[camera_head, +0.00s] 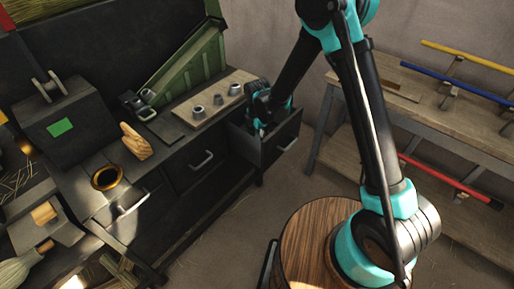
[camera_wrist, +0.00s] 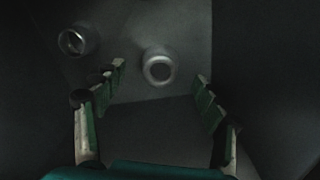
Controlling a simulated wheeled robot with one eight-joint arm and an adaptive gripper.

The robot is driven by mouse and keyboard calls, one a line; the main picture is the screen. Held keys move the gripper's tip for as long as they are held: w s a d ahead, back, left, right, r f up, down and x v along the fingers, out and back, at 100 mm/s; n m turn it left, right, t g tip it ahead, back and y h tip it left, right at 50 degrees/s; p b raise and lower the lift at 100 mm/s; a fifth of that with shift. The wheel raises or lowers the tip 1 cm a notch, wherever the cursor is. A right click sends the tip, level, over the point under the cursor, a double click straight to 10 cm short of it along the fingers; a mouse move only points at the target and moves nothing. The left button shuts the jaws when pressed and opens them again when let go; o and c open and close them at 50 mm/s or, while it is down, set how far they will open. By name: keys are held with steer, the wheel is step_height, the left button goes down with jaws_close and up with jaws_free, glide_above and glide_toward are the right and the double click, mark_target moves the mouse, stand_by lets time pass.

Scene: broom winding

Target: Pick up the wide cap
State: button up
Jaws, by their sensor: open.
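My gripper (camera_wrist: 160,77) is open and reaches down into a dark open drawer (camera_head: 283,150). A second round piece (camera_wrist: 74,41), darker with a bright rim, lies to the upper left, outside the fingers. I cannot tell for sure which of the two is the wide cap. In the head view, my gripper (camera_head: 258,124) is partly hidden by the drawer front, and the drawer contents are hidden.
Dark drawer walls stand close around the fingers. A shelf with coloured rods (camera_head: 463,84) is at the right.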

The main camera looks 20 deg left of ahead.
steer(key=shift+f, duration=1.65)
steer(key=c, duration=0.9)
